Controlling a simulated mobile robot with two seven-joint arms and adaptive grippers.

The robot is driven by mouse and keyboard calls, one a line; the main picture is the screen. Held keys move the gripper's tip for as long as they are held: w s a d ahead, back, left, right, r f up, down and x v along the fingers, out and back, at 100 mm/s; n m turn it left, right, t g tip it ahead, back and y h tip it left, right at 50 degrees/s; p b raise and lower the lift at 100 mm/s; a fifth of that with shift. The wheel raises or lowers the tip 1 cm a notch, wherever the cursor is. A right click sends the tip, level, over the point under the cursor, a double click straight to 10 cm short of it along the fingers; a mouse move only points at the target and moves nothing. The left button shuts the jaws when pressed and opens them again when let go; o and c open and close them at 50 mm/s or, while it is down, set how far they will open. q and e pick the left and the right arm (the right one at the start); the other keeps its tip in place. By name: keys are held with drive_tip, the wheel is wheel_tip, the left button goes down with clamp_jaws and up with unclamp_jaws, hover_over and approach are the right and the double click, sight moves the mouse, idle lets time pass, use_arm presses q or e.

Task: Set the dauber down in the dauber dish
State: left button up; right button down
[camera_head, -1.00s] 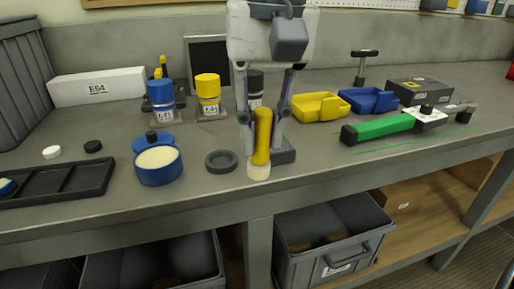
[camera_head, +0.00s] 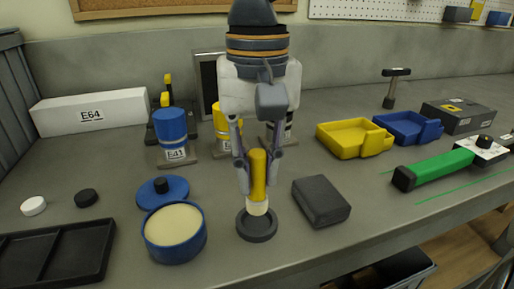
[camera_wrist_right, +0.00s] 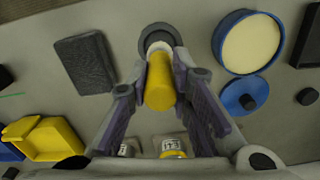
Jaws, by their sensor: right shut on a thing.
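The dauber (camera_head: 258,176) has a yellow handle and a cream tip at its lower end. My right gripper (camera_head: 259,168) is shut on its handle and holds it nearly upright. The dauber dish (camera_head: 257,236) is a small dark round dish on the bench. The cream tip is at the dish opening; I cannot tell whether it touches the bottom. In the right wrist view the dauber (camera_wrist_right: 160,85) lies between the fingers of my right gripper (camera_wrist_right: 160,72), with the dish (camera_wrist_right: 158,28) just beyond. My left gripper is not in view.
A blue pot of cream paste (camera_head: 174,233) stands left of the dish, its blue lid (camera_head: 162,192) behind it. A dark grey block (camera_head: 321,200) lies close on the right. Blue (camera_head: 170,132) and yellow canisters stand behind. The bench's front edge is near.

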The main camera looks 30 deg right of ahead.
sight(257, 185)
drive_tip(key=shift+f, duration=0.2)
idle(0.5)
drive_tip(key=shift+f, duration=0.7)
drive_tip(key=shift+f, duration=0.4)
drive_tip(key=shift+f, duration=0.3)
idle(0.9)
drive_tip(key=c, duration=1.4)
unclamp_jaws()
drive_tip(key=shift+o, duration=0.2)
drive_tip(key=shift+r, duration=0.1)
